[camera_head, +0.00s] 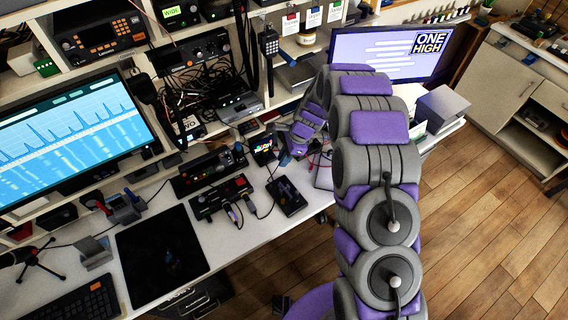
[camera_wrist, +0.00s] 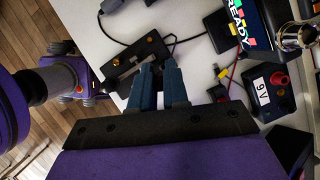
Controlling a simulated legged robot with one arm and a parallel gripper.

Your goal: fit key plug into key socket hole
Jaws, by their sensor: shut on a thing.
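My gripper (camera_wrist: 160,78) shows in the wrist view as two blue-grey fingers close together. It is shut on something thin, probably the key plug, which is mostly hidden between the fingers. A thin dark lead shows just beyond the fingertips. The fingertips lie over the near edge of a black box with a metal strip and brass screws (camera_wrist: 137,60); I cannot tell whether they touch it. In the head view my gripper is largely hidden by my own arm, near the small lit screen (camera_head: 265,147). I cannot make out the key socket hole in either view.
In the head view, a black box (camera_head: 287,195) and wired units (camera_head: 222,196) crowd the white desk. A black mat (camera_head: 160,255) lies left.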

